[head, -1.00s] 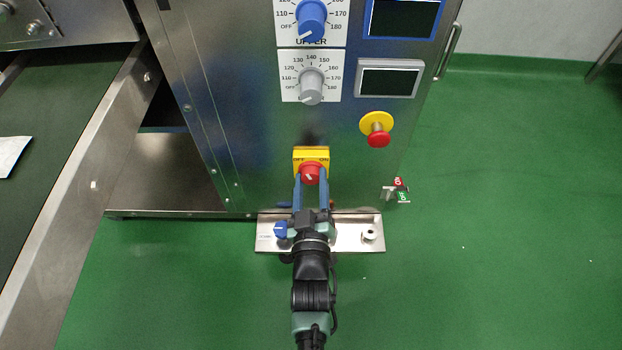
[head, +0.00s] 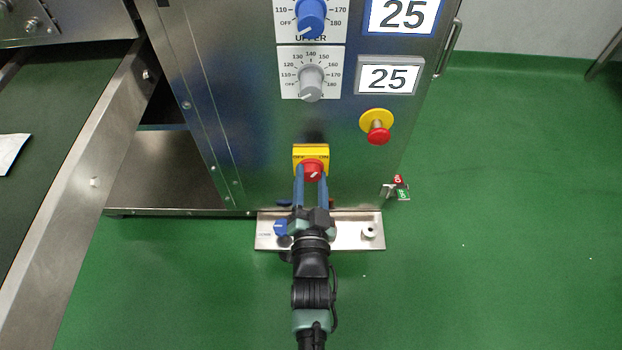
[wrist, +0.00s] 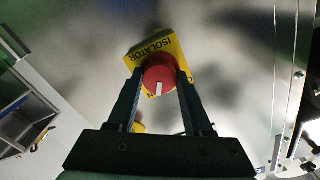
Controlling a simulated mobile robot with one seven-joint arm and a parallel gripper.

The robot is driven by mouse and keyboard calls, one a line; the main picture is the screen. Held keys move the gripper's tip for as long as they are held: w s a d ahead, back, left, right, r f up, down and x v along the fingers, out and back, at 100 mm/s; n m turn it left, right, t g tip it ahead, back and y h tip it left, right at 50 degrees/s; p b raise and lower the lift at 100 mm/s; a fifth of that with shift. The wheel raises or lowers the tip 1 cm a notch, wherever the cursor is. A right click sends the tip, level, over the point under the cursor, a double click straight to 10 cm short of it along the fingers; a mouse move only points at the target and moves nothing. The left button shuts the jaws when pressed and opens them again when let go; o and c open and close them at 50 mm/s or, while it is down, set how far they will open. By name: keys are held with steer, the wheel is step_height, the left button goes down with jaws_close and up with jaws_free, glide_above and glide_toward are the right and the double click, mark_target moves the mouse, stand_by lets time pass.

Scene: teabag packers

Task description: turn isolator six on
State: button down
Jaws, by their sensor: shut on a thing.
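The isolator is a red rotary knob (head: 313,170) on a yellow square plate (head: 311,152) with OFF and ON lettering, low on the steel cabinet front. My gripper (head: 312,181) reaches up to it with its two blue fingers shut on the knob, one on each side. In the wrist view the red knob (wrist: 159,77) sits between the fingertips, with its white mark visible. The yellow plate (wrist: 150,55) there reads ISOLATOR; its other lettering is partly hidden. The white mark in the head view slants toward the ON side. No number is readable on the plate.
Two displays above (head: 403,14) (head: 388,78) read 25. A blue dial (head: 311,14), a grey dial (head: 311,80) and a red emergency button (head: 378,133) are on the panel. Small red and green tags (head: 400,187) hang at right.

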steer(key=shift+f+m+b, duration=0.1)
steer(key=shift+m+b, duration=0.2)
steer(key=shift+m, duration=1.3)
steer(key=shift+c, duration=1.5)
jaws_free()
steer(key=s+p, duration=0.5)
steer(key=s, duration=0.8)
steer(key=shift+p, duration=0.3)
